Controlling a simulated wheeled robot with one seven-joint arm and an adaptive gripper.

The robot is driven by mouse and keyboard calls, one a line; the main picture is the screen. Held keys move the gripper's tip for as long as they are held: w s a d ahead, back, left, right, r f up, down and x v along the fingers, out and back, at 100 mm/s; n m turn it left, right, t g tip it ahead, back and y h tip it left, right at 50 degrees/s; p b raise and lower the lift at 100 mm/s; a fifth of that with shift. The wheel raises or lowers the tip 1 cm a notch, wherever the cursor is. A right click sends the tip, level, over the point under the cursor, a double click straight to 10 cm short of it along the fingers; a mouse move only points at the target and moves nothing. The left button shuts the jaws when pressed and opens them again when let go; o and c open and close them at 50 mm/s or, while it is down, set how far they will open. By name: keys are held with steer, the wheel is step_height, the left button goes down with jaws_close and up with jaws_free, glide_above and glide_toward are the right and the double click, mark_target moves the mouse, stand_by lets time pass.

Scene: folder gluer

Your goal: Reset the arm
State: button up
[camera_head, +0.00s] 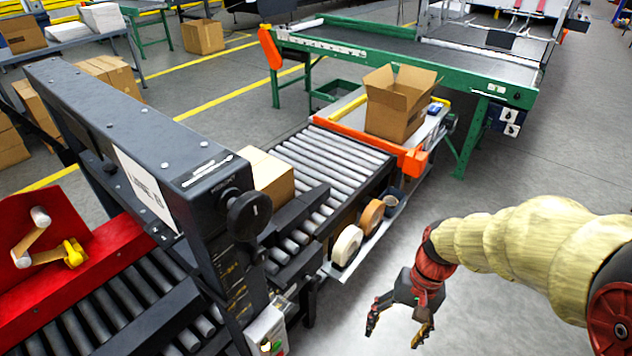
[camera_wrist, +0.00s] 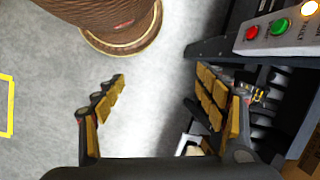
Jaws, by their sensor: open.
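My gripper (camera_head: 398,322) is open and empty at the lower middle of the head view. It hangs over bare grey floor, to the right of the roller conveyor (camera_head: 333,160) and apart from it. My arm comes in from the right edge in a tan sleeve. In the wrist view the two fingers of my gripper (camera_wrist: 160,95) stand wide apart with floor between them. The right finger overlaps the machine's edge in that picture; I cannot tell how close it is.
A control box (camera_wrist: 280,28) with red and green buttons is at the wrist view's upper right. A closed carton (camera_head: 268,178) is on the rollers beside the black machine (camera_head: 150,150). An open carton (camera_head: 398,105) stands beyond an orange bar. Tape rolls (camera_head: 347,246) sit on a lower shelf. Floor at right is clear.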

steer(key=s+r+n+t+h+p, duration=0.1)
steer(key=r+t, duration=0.3)
steer(key=r, duration=0.7)
steer(key=s+d+r+n+t+h+p, duration=0.1)
steer(key=s+r+n+t, duration=0.1)
steer(key=r, duration=0.9)
steer(key=shift+s+d+n+t+h, duration=0.2)
steer(key=shift+s+n+t+h, duration=0.1)
steer(key=shift+s+t, duration=0.55)
stand_by(0.4)
